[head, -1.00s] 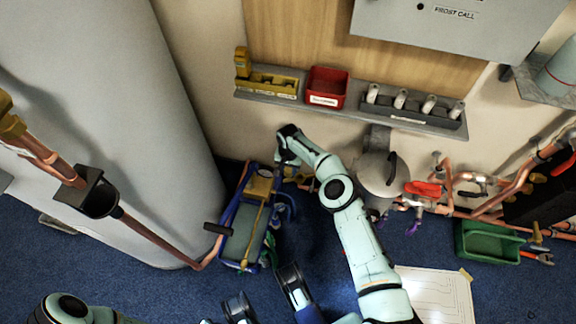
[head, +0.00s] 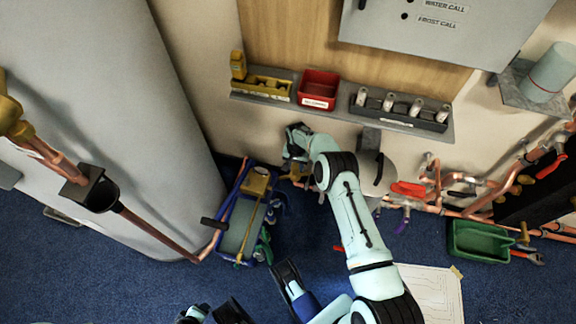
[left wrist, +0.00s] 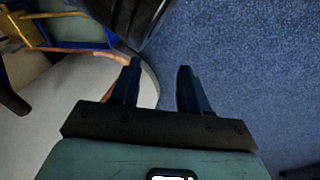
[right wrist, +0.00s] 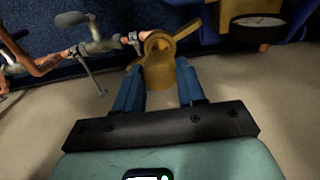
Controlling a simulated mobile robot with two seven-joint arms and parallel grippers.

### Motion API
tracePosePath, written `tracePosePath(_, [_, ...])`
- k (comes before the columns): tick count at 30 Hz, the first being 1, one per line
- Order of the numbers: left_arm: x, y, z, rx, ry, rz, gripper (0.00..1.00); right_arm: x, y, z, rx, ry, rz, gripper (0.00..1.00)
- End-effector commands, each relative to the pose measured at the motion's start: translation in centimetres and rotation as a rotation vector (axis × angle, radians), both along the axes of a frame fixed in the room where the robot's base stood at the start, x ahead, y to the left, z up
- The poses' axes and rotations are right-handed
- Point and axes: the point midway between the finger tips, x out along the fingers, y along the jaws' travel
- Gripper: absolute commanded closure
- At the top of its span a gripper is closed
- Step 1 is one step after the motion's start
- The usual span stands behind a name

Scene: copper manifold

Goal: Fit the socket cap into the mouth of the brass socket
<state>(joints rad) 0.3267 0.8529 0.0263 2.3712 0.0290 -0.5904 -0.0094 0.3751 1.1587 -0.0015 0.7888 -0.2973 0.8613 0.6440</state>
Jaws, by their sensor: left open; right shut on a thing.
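In the right wrist view my right gripper (right wrist: 158,97) is shut on a brass-coloured cylinder, which looks like the socket cap (right wrist: 160,78). Right beyond it is a brass ring with a dark opening and wing-like arms, apparently the brass socket (right wrist: 158,43), by a copper pipe end. They overlap in view; I cannot tell whether the cap is inside the mouth. In the head view my right gripper (head: 294,153) is low by the wall, with brass arms showing beside it. In the left wrist view my left gripper (left wrist: 156,85) is open and empty above blue carpet.
A blue-framed cart (head: 240,225) stands just left of my right gripper, beside the big grey tank (head: 120,110). Copper pipes with a red lever (head: 408,188) run right. A shelf (head: 345,114) with trays hangs above. A green tray (head: 480,241) is on the floor at right.

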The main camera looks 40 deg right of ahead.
Motion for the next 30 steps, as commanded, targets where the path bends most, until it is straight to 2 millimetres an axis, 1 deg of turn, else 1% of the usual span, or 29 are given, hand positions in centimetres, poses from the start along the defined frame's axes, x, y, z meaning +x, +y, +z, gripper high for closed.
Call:
tracePosePath(8, [-0.5, 0.1, -0.5, 0.0, 0.016, 0.0, 0.55, 0.0, 0.0, -0.6, 0.0, 0.0, -0.001, 0.92])
tracePosePath(24, [-2.3, 0.3, -2.2, -0.004, 0.08, 0.004, 0.55, 0.0, 0.0, -2.7, 0.0, 0.0, 0.001, 0.92])
tracePosePath(30, [-2.6, 0.4, -2.4, -0.005, 0.088, 0.005, 0.55, 0.0, 0.0, -2.9, -0.001, -0.001, 0.001, 0.92])
